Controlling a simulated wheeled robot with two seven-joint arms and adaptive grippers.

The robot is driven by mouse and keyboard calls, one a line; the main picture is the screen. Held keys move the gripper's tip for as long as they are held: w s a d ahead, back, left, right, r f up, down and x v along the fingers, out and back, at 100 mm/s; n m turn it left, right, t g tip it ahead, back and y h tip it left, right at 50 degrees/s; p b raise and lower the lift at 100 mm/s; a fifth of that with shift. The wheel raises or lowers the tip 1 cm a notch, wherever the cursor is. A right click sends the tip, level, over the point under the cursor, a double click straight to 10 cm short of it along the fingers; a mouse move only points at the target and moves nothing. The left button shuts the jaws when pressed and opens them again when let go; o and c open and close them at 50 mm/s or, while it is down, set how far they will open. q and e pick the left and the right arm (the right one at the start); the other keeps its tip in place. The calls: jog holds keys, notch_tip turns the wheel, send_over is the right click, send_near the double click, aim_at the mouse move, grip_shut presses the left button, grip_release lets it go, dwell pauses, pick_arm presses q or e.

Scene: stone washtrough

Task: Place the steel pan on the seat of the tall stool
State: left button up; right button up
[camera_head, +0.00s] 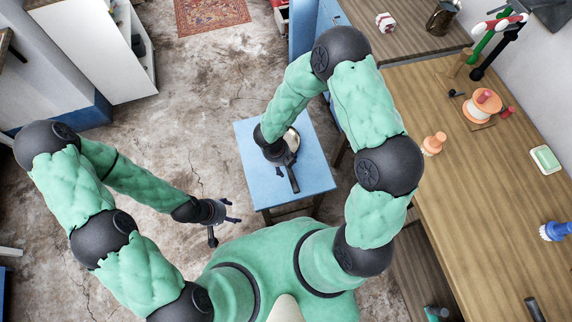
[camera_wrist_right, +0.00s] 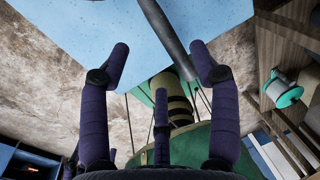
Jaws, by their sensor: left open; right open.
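The tall stool (camera_head: 257,183) has a light blue square seat and stands on the floor in front of me; its seat also fills the top of the right wrist view (camera_wrist_right: 75,30). The steel pan (camera_head: 292,139) is over the seat, its shiny bowl partly hidden by my right gripper. Its dark handle (camera_wrist_right: 165,32) points towards my body and appears to lie over the seat. My right gripper (camera_wrist_right: 160,49) is open, with its fingers apart on either side of the handle; I cannot tell if they touch it. My left gripper (camera_head: 233,211) is open and empty, left of the stool.
A wooden counter (camera_head: 450,190) runs along the right, with an orange-pink brush (camera_head: 433,144), a soap dish (camera_head: 545,159) and a blue brush (camera_head: 554,231). A blue cabinet (camera_head: 331,14) stands behind the stool. A white shelf unit (camera_head: 105,55) is far left. The floor left of the stool is clear.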

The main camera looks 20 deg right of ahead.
jog(key=s+a+f+n+y, duration=0.1)
jog(key=s+n, duration=0.4)
jog(key=n, duration=1.2)
jog(key=s+a+f+n+y, duration=0.2)
jog(key=s+a+n+y, duration=0.1)
jog(key=n, duration=1.4)
jog(key=shift+s+f+t+y+p, duration=0.15)
jog(key=shift+s+t+y+p, duration=0.2)
jog(key=shift+s+y, duration=0.65)
jog(key=shift+w, duration=0.1)
